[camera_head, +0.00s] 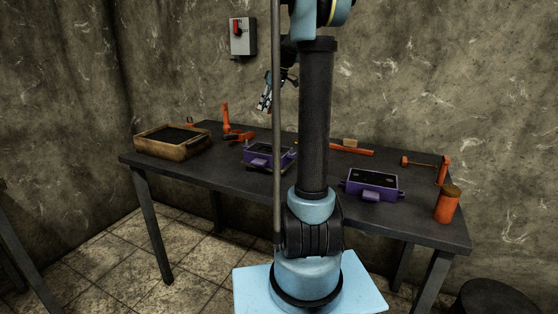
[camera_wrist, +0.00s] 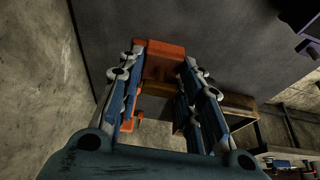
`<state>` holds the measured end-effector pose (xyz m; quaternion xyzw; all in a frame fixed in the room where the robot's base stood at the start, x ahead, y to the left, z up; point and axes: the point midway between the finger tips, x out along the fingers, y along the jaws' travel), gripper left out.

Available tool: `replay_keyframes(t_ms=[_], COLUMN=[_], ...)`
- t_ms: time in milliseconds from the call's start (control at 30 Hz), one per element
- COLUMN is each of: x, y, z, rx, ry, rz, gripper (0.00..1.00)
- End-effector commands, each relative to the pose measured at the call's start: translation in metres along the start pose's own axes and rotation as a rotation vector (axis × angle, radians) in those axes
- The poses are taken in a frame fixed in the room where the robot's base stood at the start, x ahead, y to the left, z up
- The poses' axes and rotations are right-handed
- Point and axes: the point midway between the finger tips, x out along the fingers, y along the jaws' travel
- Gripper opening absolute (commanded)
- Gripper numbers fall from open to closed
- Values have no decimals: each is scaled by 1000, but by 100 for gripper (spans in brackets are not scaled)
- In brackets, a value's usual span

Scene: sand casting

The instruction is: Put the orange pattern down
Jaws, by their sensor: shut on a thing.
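My gripper (camera_wrist: 163,58) is shut on an orange block, the orange pattern (camera_wrist: 164,68), which sits between the fingertips in the wrist view. In the head view my gripper (camera_head: 265,104) hangs above the back of the dark table, tilted downward, left of my arm. The pattern cannot be made out clearly there. The dark tabletop (camera_head: 225,170) lies below the gripper, with a visible gap in the head view.
A wooden sand box (camera_head: 150,148) stands on the left. Purple flasks stand mid-table (camera_head: 258,163) and on the right (camera_head: 357,194). Orange tools (camera_head: 226,122) stand behind, and an orange can (camera_head: 447,208) is at the right end. Bare tabletop shows between them.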

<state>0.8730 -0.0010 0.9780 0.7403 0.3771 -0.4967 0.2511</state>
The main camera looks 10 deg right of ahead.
Motion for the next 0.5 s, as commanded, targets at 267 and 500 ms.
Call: replay_keyframes(t_ms=[267, 500], x=[42, 77], y=[1, 0], z=[15, 29], rx=[1, 1], ry=[-3, -3], rz=[-4, -4], gripper=[20, 20])
